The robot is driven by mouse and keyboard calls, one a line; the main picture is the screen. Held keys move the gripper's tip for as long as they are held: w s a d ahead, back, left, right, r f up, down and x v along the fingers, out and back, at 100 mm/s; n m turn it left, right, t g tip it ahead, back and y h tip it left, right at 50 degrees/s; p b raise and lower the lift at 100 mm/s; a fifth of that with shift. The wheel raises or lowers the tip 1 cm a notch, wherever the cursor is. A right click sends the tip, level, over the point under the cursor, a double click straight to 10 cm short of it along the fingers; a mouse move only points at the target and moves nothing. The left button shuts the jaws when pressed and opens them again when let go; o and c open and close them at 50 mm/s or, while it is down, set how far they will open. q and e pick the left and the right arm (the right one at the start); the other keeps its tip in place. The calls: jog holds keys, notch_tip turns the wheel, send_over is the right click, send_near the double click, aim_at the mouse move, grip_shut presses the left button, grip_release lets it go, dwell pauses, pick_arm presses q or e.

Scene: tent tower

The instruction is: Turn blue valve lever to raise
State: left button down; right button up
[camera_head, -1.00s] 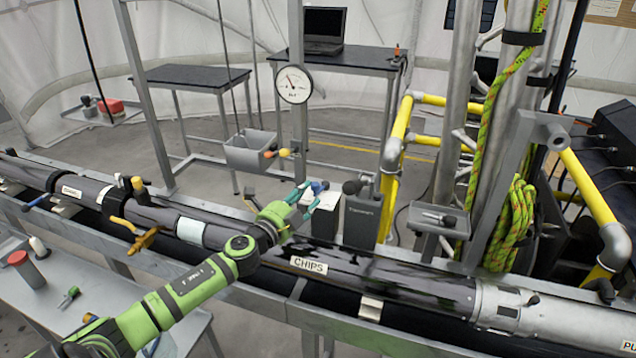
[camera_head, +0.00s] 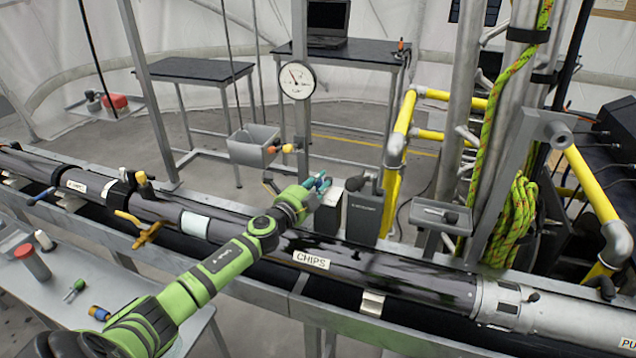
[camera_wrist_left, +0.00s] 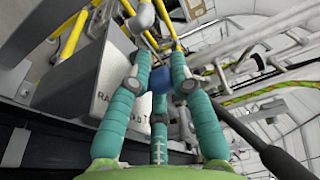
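The blue valve lever (camera_head: 322,182) shows as a small blue knob among the fingers of my left gripper (camera_head: 326,188), beside the grey boxes behind the pipe. In the left wrist view the blue knob (camera_wrist_left: 160,80) sits between the teal fingertips of the same gripper (camera_wrist_left: 160,68). The fingers are drawn in around it and look closed on it. They hide most of the lever and its shaft. A grey panel with partly covered lettering starting "RA" (camera_wrist_left: 110,88) stands just left of the fingers. My right gripper is in neither view.
The long dark pipe marked CHIPS (camera_head: 311,260) runs below my left arm. A dark-knobbed lever (camera_head: 357,184) stands on a grey box (camera_head: 364,215) close to the right. Yellow railing (camera_head: 396,150), a green rope (camera_head: 520,215) and a grey bin (camera_head: 252,146) are nearby.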

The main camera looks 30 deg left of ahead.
pick_arm(q)
jog(key=shift+a+m+h+b, duration=0.2)
jog(key=shift+m+h+b, duration=0.1)
jog(key=shift+h+b, duration=0.25)
jog(key=m+h+b, duration=0.1)
jog(key=h+b, duration=0.1)
jog(key=b, duration=0.1)
jog(key=a+m+g+h+b, duration=0.1)
jog(key=m+h+b, duration=0.1)
jog(key=h+b, duration=0.1)
jog(key=a+m+g+h+b, duration=0.1)
jog(key=m+h+b, duration=0.1)
jog(key=b, duration=0.2)
jog(key=shift+w+a+h, duration=0.2)
jog(key=shift+w+h, duration=0.15)
jog(key=shift+a+r+m+g+h+b, duration=0.15)
jog(key=shift+m+g+h+b, duration=0.35)
jog(key=shift+b, duration=0.5)
jog(key=shift+r, duration=0.1)
jog(key=c, duration=1.1)
grip_release()
jog(key=shift+w, duration=0.1)
